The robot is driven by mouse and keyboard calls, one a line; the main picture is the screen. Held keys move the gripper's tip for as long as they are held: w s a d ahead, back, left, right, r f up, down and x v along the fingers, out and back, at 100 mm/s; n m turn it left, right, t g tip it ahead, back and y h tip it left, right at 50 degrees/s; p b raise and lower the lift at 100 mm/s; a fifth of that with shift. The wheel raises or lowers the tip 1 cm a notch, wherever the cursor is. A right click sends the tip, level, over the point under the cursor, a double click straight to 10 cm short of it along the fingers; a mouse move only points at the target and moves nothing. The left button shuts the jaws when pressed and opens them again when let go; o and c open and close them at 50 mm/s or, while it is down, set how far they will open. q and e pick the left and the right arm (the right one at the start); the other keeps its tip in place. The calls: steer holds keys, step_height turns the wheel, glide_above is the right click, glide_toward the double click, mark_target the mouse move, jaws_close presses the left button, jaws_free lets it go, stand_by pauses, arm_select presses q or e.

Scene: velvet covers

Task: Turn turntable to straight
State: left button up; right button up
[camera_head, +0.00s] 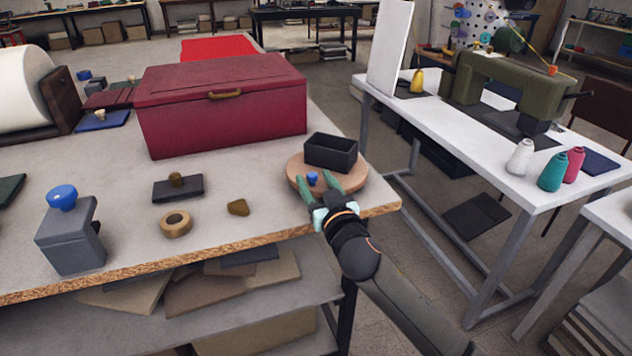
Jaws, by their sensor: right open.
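The turntable (296,179) is a round, light-brown wooden disc near the right front corner of the worktable. A black open box (331,152) stands on it toward the back, set at a slant. A small blue knob (312,178) sits at the disc's front. My right gripper (322,182) reaches over the front of the disc from the lower right. Its green fingers are open, one on each side of the blue knob. I cannot tell whether either finger touches the knob. My left gripper is not in view.
The grey worktable (110,160) holds a large red chest (222,108), a tape roll (176,223), a brown lump (238,207), a dark block (178,188) and a grey box with a blue knob (72,240). A white sewing table (480,130) stands across a floor gap.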

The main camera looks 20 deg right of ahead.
jaws_close()
stand_by(0.5)
stand_by(0.9)
